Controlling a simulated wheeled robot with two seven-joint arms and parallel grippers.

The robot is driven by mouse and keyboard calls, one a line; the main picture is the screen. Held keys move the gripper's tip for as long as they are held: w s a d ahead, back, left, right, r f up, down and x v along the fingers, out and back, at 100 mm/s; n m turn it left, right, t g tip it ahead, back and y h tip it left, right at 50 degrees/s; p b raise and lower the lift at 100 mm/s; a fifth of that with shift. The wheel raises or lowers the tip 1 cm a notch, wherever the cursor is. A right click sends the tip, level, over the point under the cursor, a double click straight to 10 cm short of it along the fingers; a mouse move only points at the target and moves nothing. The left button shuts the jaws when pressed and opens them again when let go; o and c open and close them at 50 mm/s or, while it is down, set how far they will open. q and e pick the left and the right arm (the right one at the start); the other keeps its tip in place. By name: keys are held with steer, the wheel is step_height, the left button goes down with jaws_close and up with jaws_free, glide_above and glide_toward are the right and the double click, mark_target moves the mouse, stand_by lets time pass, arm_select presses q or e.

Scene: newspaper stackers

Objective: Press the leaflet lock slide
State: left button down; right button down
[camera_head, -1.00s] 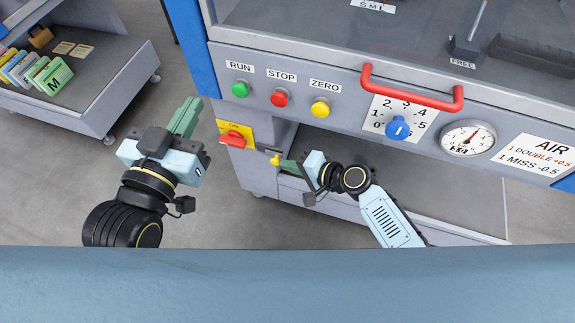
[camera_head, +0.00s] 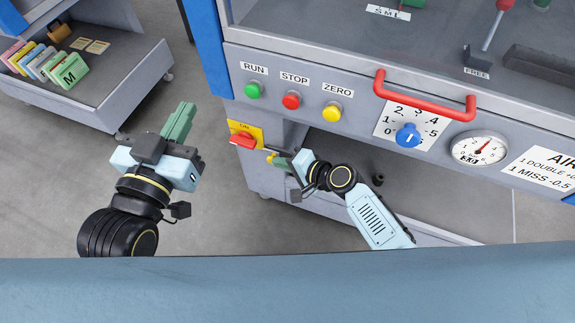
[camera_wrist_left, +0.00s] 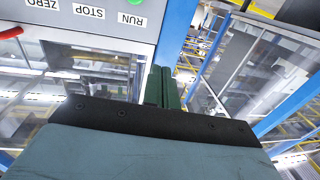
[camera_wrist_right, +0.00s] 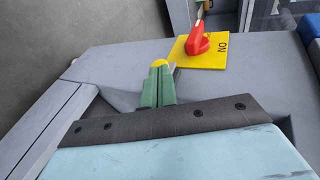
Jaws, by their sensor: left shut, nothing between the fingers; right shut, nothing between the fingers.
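A small yellow knob (camera_head: 270,157) shows at the left side of the machine's lower bay, under the red switch; no label marks it as the leaflet lock slide. My right gripper (camera_head: 283,162) is shut and empty, with its tips at the knob. In the right wrist view the yellow knob (camera_wrist_right: 159,63) sits just beyond the green fingertips (camera_wrist_right: 158,75); whether they touch I cannot tell. My left gripper (camera_head: 184,110) is shut and empty over open floor, left of the machine. Its green fingers also show in the left wrist view (camera_wrist_left: 162,72).
A red switch (camera_head: 243,140) on a yellow ON plate is close to my right gripper. RUN, STOP and ZERO buttons, a red handle (camera_head: 424,108), a blue dial (camera_head: 408,136) and a gauge (camera_head: 479,149) line the panel. A cart (camera_head: 125,92) stands left.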

arm_select(q)
steer(key=shift+f, duration=0.15)
arm_select(e)
steer(key=shift+a+r, duration=0.1)
